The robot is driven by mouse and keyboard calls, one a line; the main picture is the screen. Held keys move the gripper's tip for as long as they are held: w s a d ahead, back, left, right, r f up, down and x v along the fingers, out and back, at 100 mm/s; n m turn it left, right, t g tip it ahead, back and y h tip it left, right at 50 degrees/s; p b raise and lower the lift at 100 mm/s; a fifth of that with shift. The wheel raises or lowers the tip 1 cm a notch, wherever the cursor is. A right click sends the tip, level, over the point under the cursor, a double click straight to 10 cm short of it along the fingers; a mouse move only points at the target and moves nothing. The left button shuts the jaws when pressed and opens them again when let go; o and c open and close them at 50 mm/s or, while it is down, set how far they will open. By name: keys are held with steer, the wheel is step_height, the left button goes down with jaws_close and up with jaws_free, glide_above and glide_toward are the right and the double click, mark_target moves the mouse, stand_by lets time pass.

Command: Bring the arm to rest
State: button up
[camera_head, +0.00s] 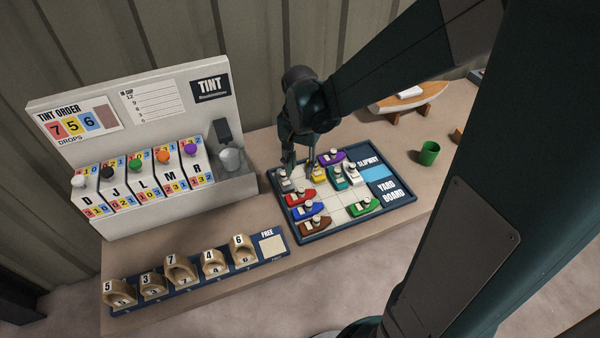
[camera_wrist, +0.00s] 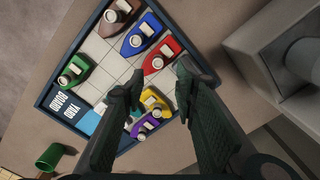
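My gripper (camera_head: 299,167) hangs pointing down over the back-left part of the yard board (camera_head: 331,226). In the wrist view its two fingers (camera_wrist: 158,82) are spread apart, with no boat visibly held between them. The red boat (camera_wrist: 160,56) and the yellow boat (camera_wrist: 155,103) show near the fingertips. I cannot tell exactly how high the fingertips are above the board. My arm reaches in from the upper right of the head view.
Boats on the board include purple (camera_head: 329,158), blue (camera_head: 308,211), brown (camera_head: 316,227) and green (camera_head: 362,208). The tint dispenser (camera_head: 150,128) stands left. Numbered wooden pieces (camera_head: 180,270) line the front edge. A green cup (camera_head: 429,153) and a wooden boat model (camera_head: 410,98) stand right.

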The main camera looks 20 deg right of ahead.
steer(key=shift+r, duration=0.35)
stand_by(0.5)
steer(key=s+a+r+n+t, duration=0.1)
steer(key=s+r+n+t, duration=0.2)
steer(key=s+r, duration=0.4)
steer(key=s+a+r+n+t, duration=0.2)
steer(key=s+r+n+t, duration=0.2)
steer(key=s+r+n, duration=0.2)
steer(key=shift+s+a+r, duration=0.3)
steer(key=shift+s+r, duration=0.6)
steer(key=shift+s, duration=0.2)
steer(key=shift+f, duration=0.15)
stand_by(1.5)
